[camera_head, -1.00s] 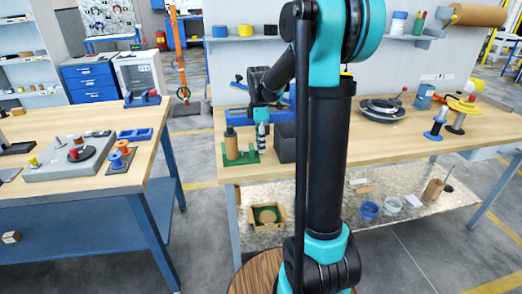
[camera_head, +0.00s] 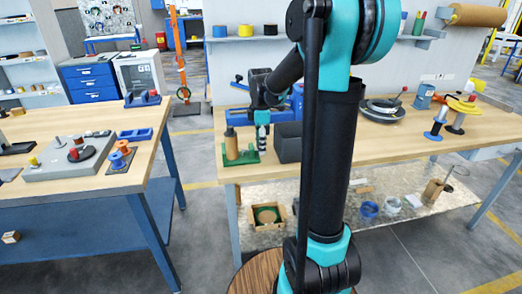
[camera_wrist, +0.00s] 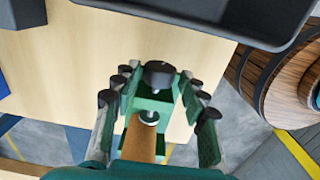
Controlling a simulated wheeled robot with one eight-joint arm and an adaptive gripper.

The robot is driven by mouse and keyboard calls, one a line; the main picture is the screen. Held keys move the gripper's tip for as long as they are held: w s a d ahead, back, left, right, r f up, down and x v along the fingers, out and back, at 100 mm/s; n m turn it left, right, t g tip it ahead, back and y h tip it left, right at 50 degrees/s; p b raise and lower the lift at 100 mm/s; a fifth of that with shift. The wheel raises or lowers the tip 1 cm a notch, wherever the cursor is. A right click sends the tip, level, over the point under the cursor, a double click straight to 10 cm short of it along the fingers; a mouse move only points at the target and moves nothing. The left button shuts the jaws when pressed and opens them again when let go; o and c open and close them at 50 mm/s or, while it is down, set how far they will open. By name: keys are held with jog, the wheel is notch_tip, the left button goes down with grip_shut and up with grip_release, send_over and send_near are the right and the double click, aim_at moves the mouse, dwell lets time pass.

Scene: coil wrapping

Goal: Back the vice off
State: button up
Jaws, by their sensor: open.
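A small green vice (camera_head: 244,158) stands on the right-hand bench, near its front-left end. A brown cylinder (camera_head: 231,146) stands upright at its left side. In the wrist view the green vice frame (camera_wrist: 153,104) carries a black knob (camera_wrist: 161,74). A silver screw pad (camera_wrist: 149,117) faces the brown cylinder (camera_wrist: 140,145); I cannot tell whether they touch. My gripper (camera_head: 262,143) is at the vice's right side, pointing down. Its fingers lie apart on both sides of the knob, with gaps visible, holding nothing.
A dark grey box (camera_head: 288,152) stands right beside my gripper and the vice. Blue items (camera_head: 275,115) lie behind. The left bench (camera_head: 80,205) is separate, across a gap.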

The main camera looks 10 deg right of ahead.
jog(key=shift+w+g, duration=0.2)
jog(key=shift+g, duration=0.4)
jog(key=shift+w+g, duration=0.15)
jog(key=shift+g, duration=0.55)
jog(key=shift+w+f+g, duration=0.1)
jog(key=shift+w+g, duration=0.05)
jog(key=shift+g, duration=0.55)
jog(key=v, duration=0.7)
